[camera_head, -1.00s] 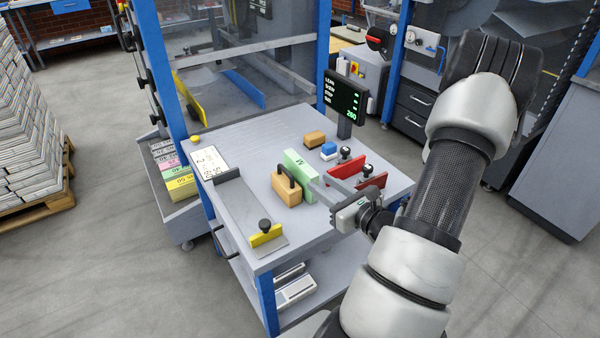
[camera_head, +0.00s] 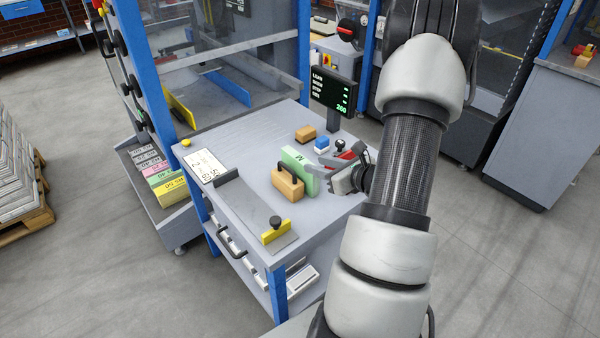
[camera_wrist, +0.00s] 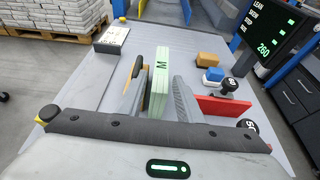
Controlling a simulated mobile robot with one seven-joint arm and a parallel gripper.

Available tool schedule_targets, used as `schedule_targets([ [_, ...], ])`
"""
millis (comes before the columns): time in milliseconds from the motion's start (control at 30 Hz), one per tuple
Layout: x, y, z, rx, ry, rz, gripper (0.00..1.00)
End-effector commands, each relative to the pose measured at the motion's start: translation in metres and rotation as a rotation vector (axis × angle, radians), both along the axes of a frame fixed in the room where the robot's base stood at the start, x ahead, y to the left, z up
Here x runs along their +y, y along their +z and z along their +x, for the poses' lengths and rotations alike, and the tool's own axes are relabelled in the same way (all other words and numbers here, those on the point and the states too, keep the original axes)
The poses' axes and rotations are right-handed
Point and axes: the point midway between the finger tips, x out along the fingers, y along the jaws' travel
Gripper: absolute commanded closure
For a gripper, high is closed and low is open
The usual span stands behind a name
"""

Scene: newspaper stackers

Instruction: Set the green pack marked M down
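The green pack marked M (camera_head: 300,168) stands upright on the grey worktable (camera_head: 235,150), just behind and to the right of a tan block with a dark handle (camera_head: 288,184). In the wrist view the pack (camera_wrist: 159,85) shows its narrow face with the M, between the two grey fingers of my gripper (camera_wrist: 160,95). A narrow gap seems to show on each side of the pack, so the fingers look open around it. In the head view my gripper (camera_head: 322,176) is at the pack's right side; its far finger is partly hidden.
A tan block (camera_head: 306,133), a blue block (camera_head: 322,144) and red pieces with black knobs (camera_wrist: 222,106) stand close to the right. A display (camera_head: 332,91) rises behind. A yellow-ended stop (camera_head: 276,232) and a white card (camera_head: 205,166) lie left. The table's left middle is clear.

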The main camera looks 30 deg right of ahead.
Motion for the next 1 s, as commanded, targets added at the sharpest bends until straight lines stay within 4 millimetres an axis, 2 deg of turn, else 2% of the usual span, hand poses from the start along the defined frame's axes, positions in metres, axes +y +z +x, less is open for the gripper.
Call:
schedule_targets([
  [133,0.004,-0.012,0.026,0.0,0.003,0.0,0.67],
  [433,0.006,-0.02,0.048,-0.001,0.001,0.0,0.67],
  [700,0.009,-0.033,0.084,0.0,0.001,0.0,0.67],
  [1000,0.009,-0.034,0.09,-0.001,0.0,0.0,0.67],
])
